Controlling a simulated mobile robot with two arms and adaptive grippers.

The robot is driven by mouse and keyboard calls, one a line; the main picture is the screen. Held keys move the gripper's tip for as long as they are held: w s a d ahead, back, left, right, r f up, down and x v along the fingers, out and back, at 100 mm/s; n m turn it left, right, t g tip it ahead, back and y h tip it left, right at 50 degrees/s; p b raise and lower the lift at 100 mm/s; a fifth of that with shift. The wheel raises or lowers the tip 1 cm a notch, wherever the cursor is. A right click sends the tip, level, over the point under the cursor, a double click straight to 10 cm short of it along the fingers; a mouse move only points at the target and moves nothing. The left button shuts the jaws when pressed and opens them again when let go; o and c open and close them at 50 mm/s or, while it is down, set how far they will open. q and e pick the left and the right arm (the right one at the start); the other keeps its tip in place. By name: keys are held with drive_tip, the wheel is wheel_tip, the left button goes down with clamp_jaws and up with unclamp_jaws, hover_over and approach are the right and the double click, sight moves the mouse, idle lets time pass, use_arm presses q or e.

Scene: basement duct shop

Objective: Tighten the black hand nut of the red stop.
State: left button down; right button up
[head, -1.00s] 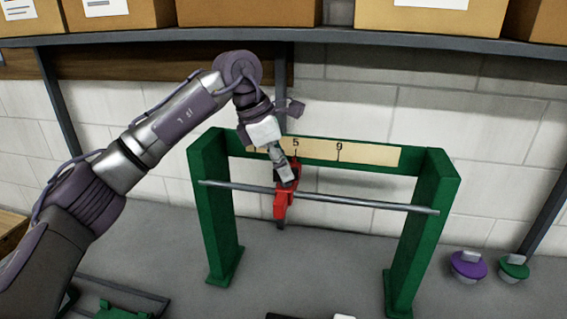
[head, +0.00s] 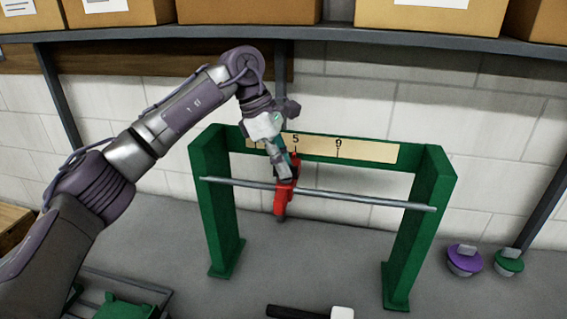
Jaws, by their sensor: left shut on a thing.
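The red stop (head: 282,204) sits on the grey rod (head: 360,200), left of the rod's middle, below the 5 on the scale strip (head: 368,152). My left gripper (head: 288,178) comes down from the upper left and is shut at the top of the stop. The black hand nut is hidden by the fingers, so I cannot see the grip on it clearly. The rod spans two green posts (head: 413,230). My right gripper is not in view.
A hammer with a black handle and white head (head: 342,313) lies at the front edge of view. A purple knob (head: 464,260) and a green knob (head: 509,262) stand at the right. A shelf with cardboard boxes (head: 430,15) runs above.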

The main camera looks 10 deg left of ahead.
use_arm(q)
drive_tip(key=c, duration=1.2)
unclamp_jaws()
drive_tip(key=v, duration=1.2)
drive_tip(key=shift+a, duration=0.1)
